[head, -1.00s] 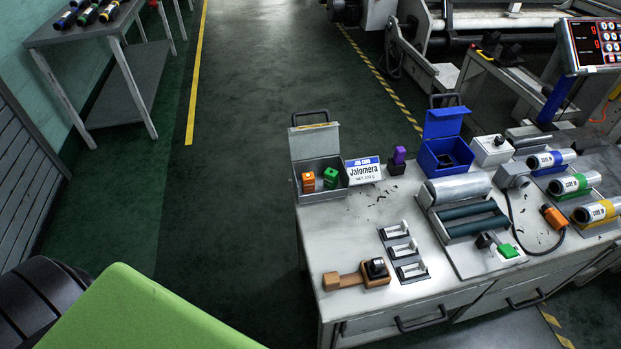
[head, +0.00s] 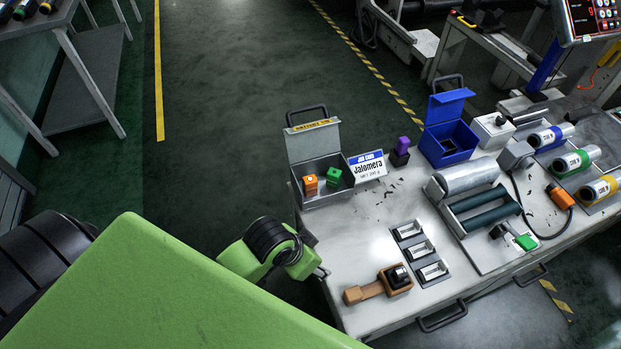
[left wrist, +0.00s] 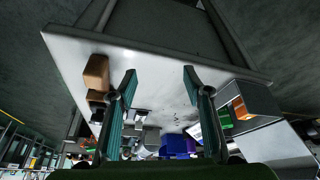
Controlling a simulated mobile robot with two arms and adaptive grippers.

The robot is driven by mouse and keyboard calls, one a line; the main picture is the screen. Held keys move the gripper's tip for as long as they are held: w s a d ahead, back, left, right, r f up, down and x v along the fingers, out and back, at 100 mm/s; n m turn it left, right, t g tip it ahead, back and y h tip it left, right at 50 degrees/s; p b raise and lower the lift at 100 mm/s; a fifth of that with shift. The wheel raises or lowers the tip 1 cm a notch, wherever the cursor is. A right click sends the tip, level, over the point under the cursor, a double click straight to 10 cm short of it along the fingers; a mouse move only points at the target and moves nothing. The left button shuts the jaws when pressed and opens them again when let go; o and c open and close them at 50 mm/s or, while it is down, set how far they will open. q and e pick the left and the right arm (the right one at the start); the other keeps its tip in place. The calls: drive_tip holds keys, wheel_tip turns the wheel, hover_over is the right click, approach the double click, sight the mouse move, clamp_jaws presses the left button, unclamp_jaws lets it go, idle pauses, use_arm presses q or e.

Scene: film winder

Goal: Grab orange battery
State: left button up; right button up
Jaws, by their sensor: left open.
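The orange battery (head: 310,183) stands in the open grey metal box (head: 322,200) at the table's back left, beside a green battery (head: 333,176). In the left wrist view the orange battery (left wrist: 240,108) shows in the box at the right, outside the fingers. My left gripper (left wrist: 160,88) is open, with nothing between its two teal-padded fingers. In the head view my left arm reaches the table's left edge, in front of the box and apart from it; the gripper is mostly hidden there. My right gripper is not in view.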

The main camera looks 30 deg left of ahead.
use_arm(q)
drive_tip(key=w+r+m, duration=0.3)
drive_tip(key=w+r, duration=0.1)
drive_tip(key=w, duration=0.5)
drive_tip(key=y, duration=0.1)
approach(310, 180)
drive_tip(key=shift+m+g, duration=0.3)
drive_tip(key=shift+g, duration=0.1)
drive_tip(key=w+f, duration=0.2)
drive_tip(key=f, duration=0.1)
drive_tip(key=w+d+f, duration=0.1)
drive_tip(key=shift+f, duration=0.25)
drive_tip(key=shift+s+a+x, duration=0.1)
drive_tip(key=shift+s+x, duration=0.05)
drive_tip(key=shift+x, duration=0.7)
drive_tip(key=shift+s+a+x, duration=0.1)
drive_tip(key=shift+x, duration=0.8)
drive_tip(key=shift+s+a+x, duration=0.1)
drive_tip(key=shift+s+x, duration=0.05)
drive_tip(key=shift+x, duration=0.7)
drive_tip(key=shift+f, duration=0.1)
clamp_jaws()
